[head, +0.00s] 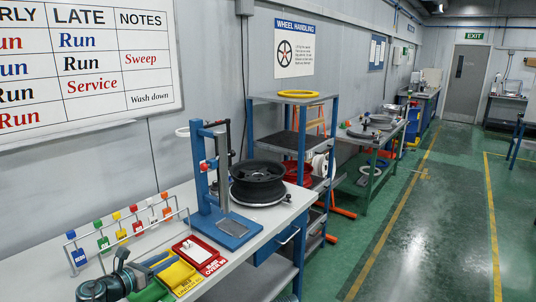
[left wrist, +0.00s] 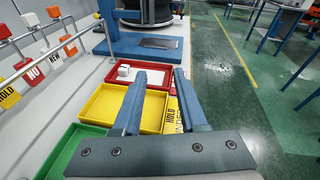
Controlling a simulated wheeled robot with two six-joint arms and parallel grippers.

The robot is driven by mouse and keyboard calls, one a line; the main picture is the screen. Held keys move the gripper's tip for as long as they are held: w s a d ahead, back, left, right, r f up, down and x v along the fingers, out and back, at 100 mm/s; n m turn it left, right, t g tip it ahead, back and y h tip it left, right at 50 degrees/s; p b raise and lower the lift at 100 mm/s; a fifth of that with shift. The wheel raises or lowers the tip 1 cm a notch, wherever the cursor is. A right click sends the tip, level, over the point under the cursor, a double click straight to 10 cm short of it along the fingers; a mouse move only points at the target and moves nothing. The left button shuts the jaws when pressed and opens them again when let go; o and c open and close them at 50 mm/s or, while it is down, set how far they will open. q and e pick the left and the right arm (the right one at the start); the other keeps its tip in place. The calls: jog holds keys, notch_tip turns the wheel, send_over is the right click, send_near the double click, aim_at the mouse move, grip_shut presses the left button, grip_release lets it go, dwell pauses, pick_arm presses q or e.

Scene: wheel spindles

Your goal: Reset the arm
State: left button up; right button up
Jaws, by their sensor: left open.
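My left gripper (head: 168,264) reaches in from the lower left of the head view, above the coloured trays on the white bench. In the left wrist view its two blue fingers (left wrist: 160,75) stand apart with nothing between them. They hang over the yellow tray (left wrist: 118,102) and red tray (left wrist: 113,76); the green tray (left wrist: 65,145) is partly hidden by the gripper body. A small white piece (left wrist: 124,71) lies in the red tray. My right gripper shows in neither view.
A tag rack (head: 125,232) stands along the bench's wall side. A blue press stand (head: 225,226) and a black wheel (head: 257,180) are farther along. A shelf unit with a yellow ring (head: 297,94) follows. The green floor on the right is clear.

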pick_arm(q)
jog(key=w+r+n+t+y+p, duration=0.1)
jog(key=w+r+n+t+y, duration=0.55)
jog(key=n, duration=0.95)
jog(key=s+d+f+n+g+y+p, duration=0.1)
jog(key=s+d+f+n+g+y, duration=0.2)
jog(key=s+d+f+n+g, duration=0.4)
jog(key=s+d+f+n+g+y, duration=0.25)
jog(key=d+f+n+g, duration=0.2)
jog(key=f+n, duration=0.45)
jog(key=s+d+f+n+g+h, duration=0.1)
jog(key=s+d+g, duration=0.3)
jog(key=s, duration=0.5)
jog(key=s+d+f+n+g+h+p, duration=0.1)
jog(key=s+d+f+n+g+h, duration=0.1)
jog(key=s+d+g, duration=0.3)
jog(key=s+d+f+n, duration=0.1)
jog(key=s+d, duration=0.2)
jog(key=s, duration=0.1)
jog(key=shift+d+f, duration=0.15)
jog(key=shift+f, duration=0.25)
